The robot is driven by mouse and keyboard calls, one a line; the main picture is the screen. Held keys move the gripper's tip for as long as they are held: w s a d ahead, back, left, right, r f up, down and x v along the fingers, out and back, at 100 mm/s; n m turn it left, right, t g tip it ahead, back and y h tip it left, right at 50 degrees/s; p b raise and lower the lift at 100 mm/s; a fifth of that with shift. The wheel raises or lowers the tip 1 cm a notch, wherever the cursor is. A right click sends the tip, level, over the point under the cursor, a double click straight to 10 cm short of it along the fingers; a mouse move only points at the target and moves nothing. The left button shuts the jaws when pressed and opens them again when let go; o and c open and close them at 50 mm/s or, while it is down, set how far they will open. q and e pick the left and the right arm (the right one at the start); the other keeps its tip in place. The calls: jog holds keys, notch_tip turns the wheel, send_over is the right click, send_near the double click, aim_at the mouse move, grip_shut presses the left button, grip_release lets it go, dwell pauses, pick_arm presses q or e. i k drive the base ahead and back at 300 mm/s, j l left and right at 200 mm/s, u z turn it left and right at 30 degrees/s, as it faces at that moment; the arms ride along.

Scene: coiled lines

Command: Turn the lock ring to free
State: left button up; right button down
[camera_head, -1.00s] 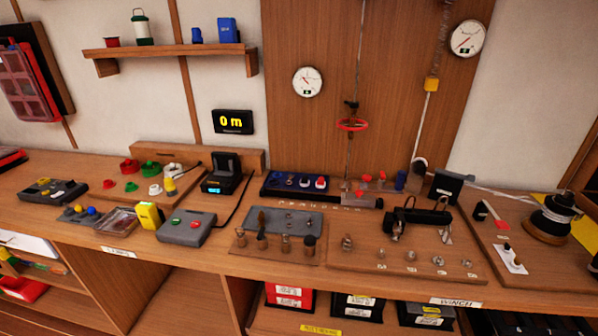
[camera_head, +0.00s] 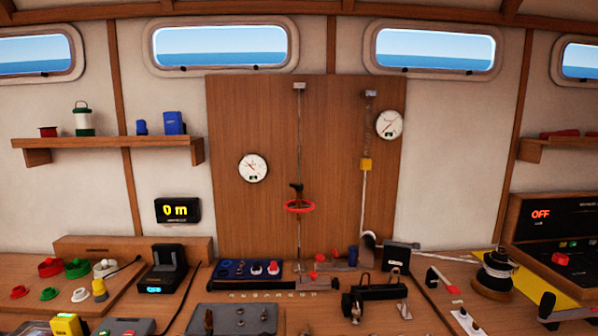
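A red ring (camera_head: 299,207) sits around a thin vertical rod on the wooden back panel. A dark fitting (camera_head: 297,188) is on the rod just above it. This ring may be the lock ring, but I see no label or mark that tells its turned state. Neither of my grippers shows in the head view.
The wooden panel (camera_head: 232,120) carries two round gauges, the left gauge (camera_head: 253,168) and the right gauge (camera_head: 389,124). Below, the bench holds a black clamp-like device (camera_head: 375,294) and a rope drum (camera_head: 494,273).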

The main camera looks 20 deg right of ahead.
aim_at(297, 188)
jog(key=l+u, duration=0.2)
jog(key=u, duration=0.3)
jog(key=l+u, duration=0.15)
jog(key=u, duration=0.3)
jog(key=k+l+u, duration=0.2)
jog(key=k+l, duration=0.15)
jog(key=l, duration=0.3)
jog(key=k+l+u, duration=0.25)
jog(key=k+l, duration=0.15)
jog(key=l, duration=0.2)
jog(key=k+l+u, duration=0.2)
jog(key=k+l, duration=0.25)
